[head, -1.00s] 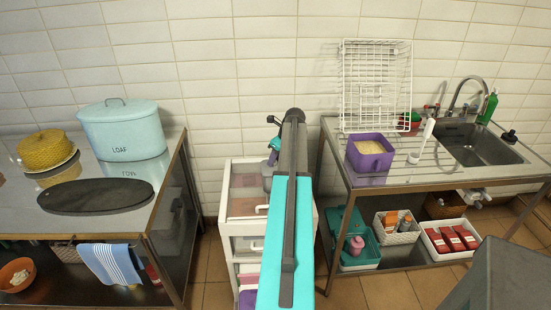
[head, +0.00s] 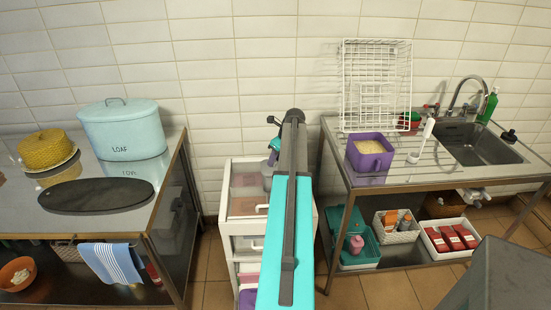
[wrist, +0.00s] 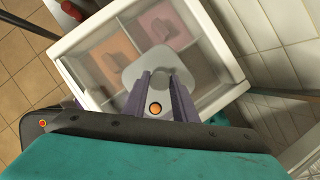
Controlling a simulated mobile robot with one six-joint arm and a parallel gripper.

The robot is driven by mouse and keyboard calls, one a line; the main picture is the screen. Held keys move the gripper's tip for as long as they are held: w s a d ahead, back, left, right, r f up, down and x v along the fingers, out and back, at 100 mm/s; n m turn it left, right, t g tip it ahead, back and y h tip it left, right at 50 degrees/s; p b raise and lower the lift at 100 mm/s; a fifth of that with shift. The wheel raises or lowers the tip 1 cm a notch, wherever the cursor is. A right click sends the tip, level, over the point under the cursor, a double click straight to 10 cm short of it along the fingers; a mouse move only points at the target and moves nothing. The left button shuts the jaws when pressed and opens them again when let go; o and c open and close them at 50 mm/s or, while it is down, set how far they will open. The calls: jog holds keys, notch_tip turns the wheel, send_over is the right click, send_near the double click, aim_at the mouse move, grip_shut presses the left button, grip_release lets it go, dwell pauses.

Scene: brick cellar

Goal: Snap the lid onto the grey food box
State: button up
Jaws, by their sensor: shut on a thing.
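My gripper (wrist: 158,76) points down over the white drawer cart, its two purple-grey fingers close together. Between and below the fingertips is a pale grey rounded-square piece (wrist: 132,74), which looks like the lid. The gripper is shut on it. It hides whatever lies directly beneath, so I cannot tell whether the grey food box is under it or whether the two touch. In the head view the gripper (head: 272,158) is small and partly hidden behind my arm, just above the cart top.
The white cart (head: 240,228) has a clear top over several compartments. A steel table (head: 110,212) with a bread bin (head: 122,135) stands left. A sink table (head: 400,183) stands right, with a purple tub (head: 356,158) and wire rack (head: 377,85). A tiled wall is close behind.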

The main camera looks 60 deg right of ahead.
dwell(0.7)
jog(key=o, duration=1.6)
jog(key=shift+r+p, duration=2.5)
jog(key=shift+r, duration=0.95)
grip_shut()
jog(key=shift+f+b, duration=0.8)
jog(key=shift+f, duration=1.8)
